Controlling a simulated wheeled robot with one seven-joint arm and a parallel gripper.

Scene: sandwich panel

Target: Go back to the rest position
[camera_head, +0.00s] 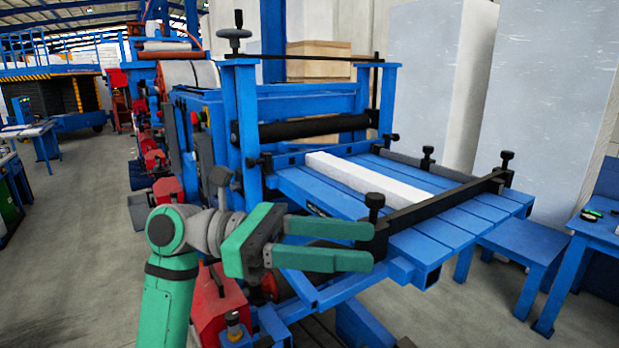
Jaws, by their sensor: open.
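My gripper (352,245) is green with two flat parallel fingers. It is open and nothing is between the fingers. It points to the right, in front of the near left side of the blue machine (245,130). In the picture its fingers overlap the near corner of the machine's slatted blue table (440,240); I cannot tell the exact gap between them. A long white panel (370,182) lies flat on the slats, apart from my gripper. My green and grey arm rises from the lower left, with its elbow bent.
Black clamps with knobs (375,205) stand along the table edges. Red machine parts (220,305) lie below and behind my arm. A blue side table (590,225) stands at the right. Tall white slabs (430,80) stand behind. Grey floor (80,240) is clear at the left.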

